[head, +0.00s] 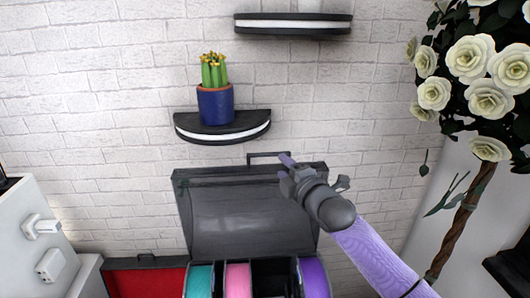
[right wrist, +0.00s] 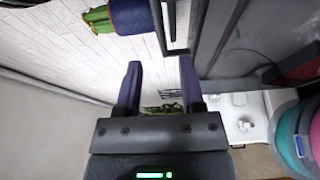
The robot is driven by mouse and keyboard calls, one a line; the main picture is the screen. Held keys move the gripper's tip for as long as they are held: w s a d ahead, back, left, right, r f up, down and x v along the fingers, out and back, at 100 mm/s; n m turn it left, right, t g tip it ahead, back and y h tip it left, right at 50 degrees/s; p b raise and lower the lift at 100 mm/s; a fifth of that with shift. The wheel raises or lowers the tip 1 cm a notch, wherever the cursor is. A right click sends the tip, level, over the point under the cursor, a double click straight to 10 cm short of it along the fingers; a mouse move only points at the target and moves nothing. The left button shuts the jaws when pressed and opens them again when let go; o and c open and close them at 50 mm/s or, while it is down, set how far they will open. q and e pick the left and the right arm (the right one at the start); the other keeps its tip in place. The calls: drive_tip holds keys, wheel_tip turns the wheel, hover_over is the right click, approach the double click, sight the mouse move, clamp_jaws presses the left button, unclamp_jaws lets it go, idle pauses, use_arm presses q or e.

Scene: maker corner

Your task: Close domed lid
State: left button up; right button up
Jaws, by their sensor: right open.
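The domed lid (head: 250,215) is dark and see-through and stands raised at the back of its case, tilted against the white brick wall. Its bar handle (head: 268,155) is on the top edge. My right gripper (head: 287,167) is at the lid's upper right, close to the handle. In the right wrist view, the open, empty fingers (right wrist: 160,85) point toward the handle (right wrist: 172,28), which shows just beyond the right finger. I cannot tell whether they touch. The lid (right wrist: 238,40) also shows at the right there. My left gripper is not in view.
Teal (head: 200,281), pink (head: 238,280) and purple (head: 314,278) spools sit in the case below the lid. A shelf (head: 222,133) with a potted cactus (head: 215,103) is above the lid. A red-lined box (head: 145,281) is at left. A white rose tree (head: 470,95) stands right.

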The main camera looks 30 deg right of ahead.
sight(270, 156)
drive_tip(key=w, duration=0.6)
drive_tip(key=shift+d, duration=0.35)
clamp_jaws()
drive_tip(key=shift+f, duration=0.1)
idle(0.9)
